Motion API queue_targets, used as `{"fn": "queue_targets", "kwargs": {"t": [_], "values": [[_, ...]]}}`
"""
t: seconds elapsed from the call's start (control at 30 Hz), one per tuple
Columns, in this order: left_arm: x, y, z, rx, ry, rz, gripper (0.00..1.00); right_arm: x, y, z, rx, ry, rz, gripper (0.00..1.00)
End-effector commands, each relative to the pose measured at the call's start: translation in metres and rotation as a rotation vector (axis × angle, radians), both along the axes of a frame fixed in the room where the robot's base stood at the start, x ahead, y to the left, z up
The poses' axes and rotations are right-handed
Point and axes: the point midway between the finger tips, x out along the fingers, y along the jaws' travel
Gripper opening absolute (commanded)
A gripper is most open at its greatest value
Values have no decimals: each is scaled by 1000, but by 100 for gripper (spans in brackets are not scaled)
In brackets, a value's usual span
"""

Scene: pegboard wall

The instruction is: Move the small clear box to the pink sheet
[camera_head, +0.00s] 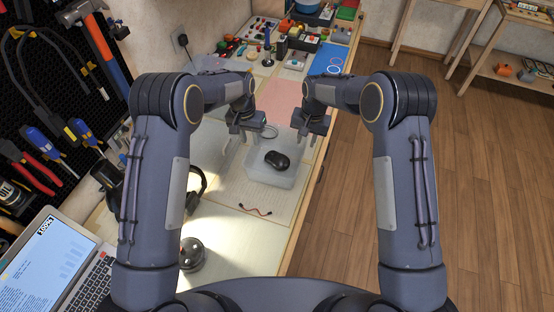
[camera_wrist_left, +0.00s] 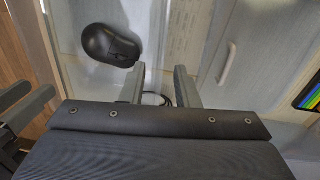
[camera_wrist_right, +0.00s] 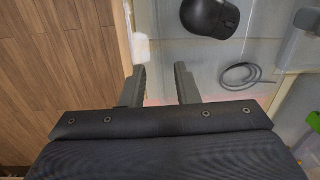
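The pink sheet (camera_head: 284,96) lies flat beyond the box, partly hidden by my arms. My left gripper (camera_head: 246,137) is at the box's far left corner, and my right gripper (camera_head: 312,133) is at its far right corner. Both wrist views show a gap between the fingers, at the left (camera_wrist_left: 160,85) and the right (camera_wrist_right: 160,85), with nothing gripped. I cannot tell whether the fingers touch the box.
Headphones (camera_head: 196,188) lie left of the box and a small red-black cable (camera_head: 255,209) lies in front. A laptop (camera_head: 62,262) and a dark round object (camera_head: 192,254) are nearer. A blue card (camera_head: 330,61) and cluttered parts lie beyond the sheet. Tools hang on the left pegboard.

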Motion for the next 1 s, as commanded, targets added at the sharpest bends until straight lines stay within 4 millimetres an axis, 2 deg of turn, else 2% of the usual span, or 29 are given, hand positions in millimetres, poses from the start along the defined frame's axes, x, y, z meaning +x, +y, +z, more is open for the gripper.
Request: {"fn": "queue_targets", "kwargs": {"t": [0.43, 0.8, 1.0], "values": [[0, -1, -9, 3, 3, -2, 28, 0, 1, -9, -3, 3, 1, 28], [-2, -4, -62, 3, 4, 0, 28, 1, 4, -62, -2, 3, 1, 28], [-1, -5, -78, 2, 1, -1, 28, 2, 6, -78, -3, 2, 1, 28]]}}
